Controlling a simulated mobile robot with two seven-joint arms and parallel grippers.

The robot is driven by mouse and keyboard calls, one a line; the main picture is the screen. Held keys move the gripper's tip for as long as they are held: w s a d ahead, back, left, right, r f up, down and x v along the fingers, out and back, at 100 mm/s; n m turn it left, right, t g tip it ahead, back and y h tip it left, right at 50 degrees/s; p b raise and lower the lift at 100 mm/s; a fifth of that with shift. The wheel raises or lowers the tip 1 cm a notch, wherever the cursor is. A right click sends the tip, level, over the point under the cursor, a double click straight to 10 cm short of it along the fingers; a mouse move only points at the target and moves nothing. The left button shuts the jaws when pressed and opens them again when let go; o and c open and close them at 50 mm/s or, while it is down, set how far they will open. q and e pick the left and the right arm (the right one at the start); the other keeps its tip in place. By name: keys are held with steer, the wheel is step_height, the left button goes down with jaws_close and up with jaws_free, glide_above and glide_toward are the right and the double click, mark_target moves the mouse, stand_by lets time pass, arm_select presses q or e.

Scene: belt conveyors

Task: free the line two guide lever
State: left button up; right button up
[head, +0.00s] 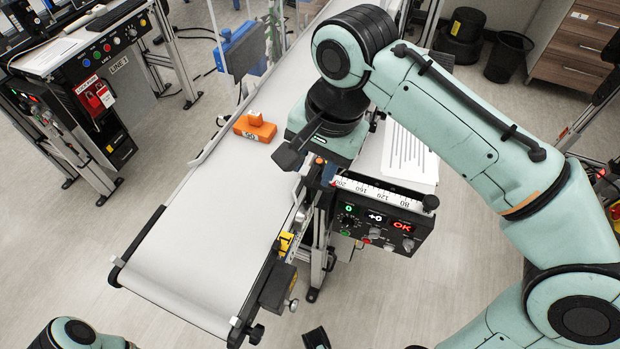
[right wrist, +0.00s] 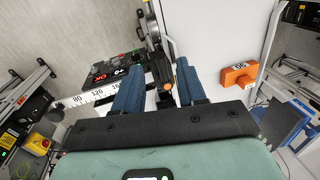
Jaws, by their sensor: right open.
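The line two guide lever is probably the small part with an orange tip (right wrist: 167,86) at the belt's edge, between my right gripper's fingers in the right wrist view. I cannot tell whether it touches either finger. My right gripper (right wrist: 156,72) is open, with two blue fingers spread and pointing down at the belt's side. In the head view my right gripper (head: 312,168) is over the right edge of the conveyor (head: 195,250), beside the control box, and the arm hides most of the lever area.
An orange labelled block (head: 254,128) lies on the belt left of my right gripper. A control box (head: 380,222) with a scale and lit displays stands close to its right. A yellow part (head: 286,243) sits along the rail. The near belt is clear.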

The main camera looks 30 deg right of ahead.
mark_target(310, 179)
steer(key=shift+w+a+f+b, duration=0.1)
steer(key=shift+w+f+b, duration=0.1)
steer(key=shift+f, duration=0.7)
steer(key=shift+w+a+f+b, duration=0.1)
steer(key=shift+f+b, duration=0.1)
steer(key=shift+f, duration=0.7)
jaws_close()
